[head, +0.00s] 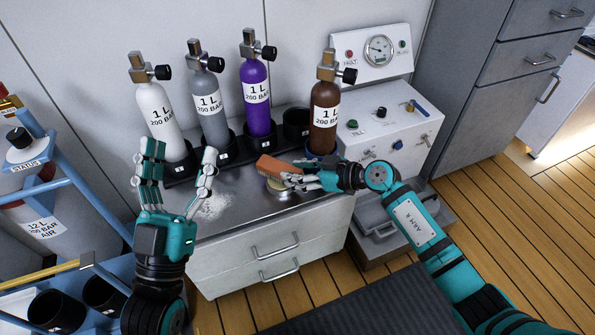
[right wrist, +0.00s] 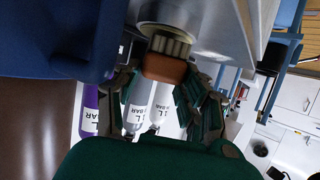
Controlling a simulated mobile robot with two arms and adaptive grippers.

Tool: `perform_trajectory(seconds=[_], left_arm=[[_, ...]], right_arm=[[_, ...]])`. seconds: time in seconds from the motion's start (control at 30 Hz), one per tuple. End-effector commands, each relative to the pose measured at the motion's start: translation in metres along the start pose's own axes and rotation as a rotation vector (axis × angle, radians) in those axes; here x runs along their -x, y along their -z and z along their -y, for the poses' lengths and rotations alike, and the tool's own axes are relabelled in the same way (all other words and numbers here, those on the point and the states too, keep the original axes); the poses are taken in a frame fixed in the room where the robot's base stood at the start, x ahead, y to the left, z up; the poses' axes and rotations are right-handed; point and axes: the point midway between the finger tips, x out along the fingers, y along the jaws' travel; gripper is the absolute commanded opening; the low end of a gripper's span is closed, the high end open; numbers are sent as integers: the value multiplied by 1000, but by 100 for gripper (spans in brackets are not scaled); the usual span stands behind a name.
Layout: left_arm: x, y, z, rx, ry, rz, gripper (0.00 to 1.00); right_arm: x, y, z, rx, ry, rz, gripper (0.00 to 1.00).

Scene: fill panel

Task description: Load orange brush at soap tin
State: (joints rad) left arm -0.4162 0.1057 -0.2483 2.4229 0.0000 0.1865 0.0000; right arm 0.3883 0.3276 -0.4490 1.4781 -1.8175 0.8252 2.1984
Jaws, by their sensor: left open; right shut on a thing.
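The orange brush (head: 278,164) is held in my right gripper (head: 293,177), above the metal bench. The right wrist view, which looks upside down, shows the brush's orange back (right wrist: 164,68) between the fingers of the right gripper (right wrist: 165,85), with its bristles facing the soap tin (right wrist: 172,14). The round soap tin (head: 280,190) stands on the bench just under the brush, partly hidden by the brush and fingers. I cannot tell whether the bristles touch it. My left gripper (head: 180,153) is open and empty, raised in front of the bench's left side.
White (head: 158,115), grey (head: 208,100), purple (head: 256,97) and brown (head: 325,112) cylinders stand in holders along the back of the bench. White powder (head: 214,206) lies on the bench front left. A white fill panel (head: 385,125) is at the right. A blue-framed rack (head: 62,200) is at the left.

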Motion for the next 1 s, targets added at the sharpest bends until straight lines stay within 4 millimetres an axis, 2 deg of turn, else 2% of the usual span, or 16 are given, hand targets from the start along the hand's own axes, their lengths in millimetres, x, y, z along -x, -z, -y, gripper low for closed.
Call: perform_trajectory(seconds=[1.0], left_arm=[[1,4,0,1,0,-22,69]], right_arm=[[-3,-7,0,-1,0,-1,8]])
